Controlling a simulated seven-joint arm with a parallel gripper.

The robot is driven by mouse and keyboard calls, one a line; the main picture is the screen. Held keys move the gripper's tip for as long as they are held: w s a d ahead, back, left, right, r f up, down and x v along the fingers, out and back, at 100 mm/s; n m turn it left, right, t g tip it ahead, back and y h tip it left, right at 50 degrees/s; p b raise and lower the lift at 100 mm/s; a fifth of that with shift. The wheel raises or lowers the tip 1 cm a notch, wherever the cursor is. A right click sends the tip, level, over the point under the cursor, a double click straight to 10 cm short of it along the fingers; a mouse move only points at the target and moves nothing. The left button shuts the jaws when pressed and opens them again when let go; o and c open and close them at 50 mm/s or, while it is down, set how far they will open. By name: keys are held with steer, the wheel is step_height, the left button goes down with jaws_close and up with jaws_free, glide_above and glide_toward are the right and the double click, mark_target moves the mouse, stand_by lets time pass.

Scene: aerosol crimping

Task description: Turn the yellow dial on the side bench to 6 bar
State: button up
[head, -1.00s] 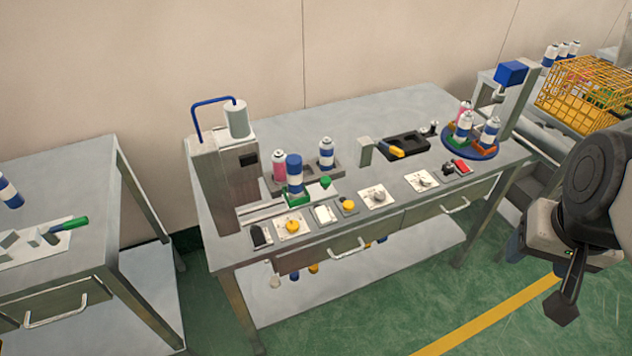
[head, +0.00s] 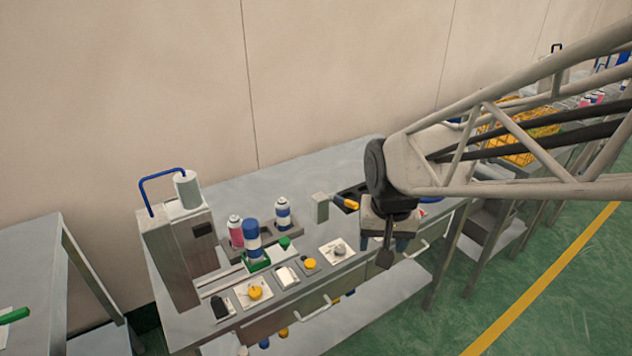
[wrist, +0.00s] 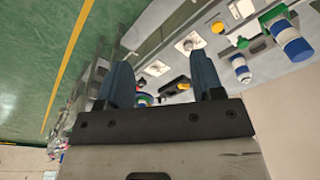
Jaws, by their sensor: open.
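In the head view, a yellow dial (head: 255,292) sits on a white plate at the front left of the grey bench. A second yellow round knob (head: 310,263) sits on a small grey box to its right. The dial's scale marks are too small to read. My gripper (head: 385,243) is over the bench's front edge, well to the right of the dial and apart from it. In the wrist view, my gripper (wrist: 161,55) shows two blue fingers spread apart with nothing between them. I cannot pick out the dial on its plate in the wrist view.
A white switch (head: 286,277) and a black switch (head: 222,308) flank the dial. A plate with a grey knob (head: 337,252) lies further right. Behind stand a blue-and-white can (head: 252,238) and the crimping machine (head: 175,250). My arm hides the bench's right part.

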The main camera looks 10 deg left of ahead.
steer(key=w+a+f+n, duration=0.1)
steer(key=w+a+f, duration=0.1)
steer(key=a+f, duration=0.35)
steer(key=w+a+f, duration=0.1)
steer(key=a+f, duration=0.1)
steer(key=a, duration=0.7)
steer(key=n+g, duration=0.1)
glide_above(255, 290)
step_height(255, 290, down, 9)
steer(key=shift+a+f, duration=0.1)
steer(key=shift+f, duration=3.8)
steer(key=c, duration=0.9)
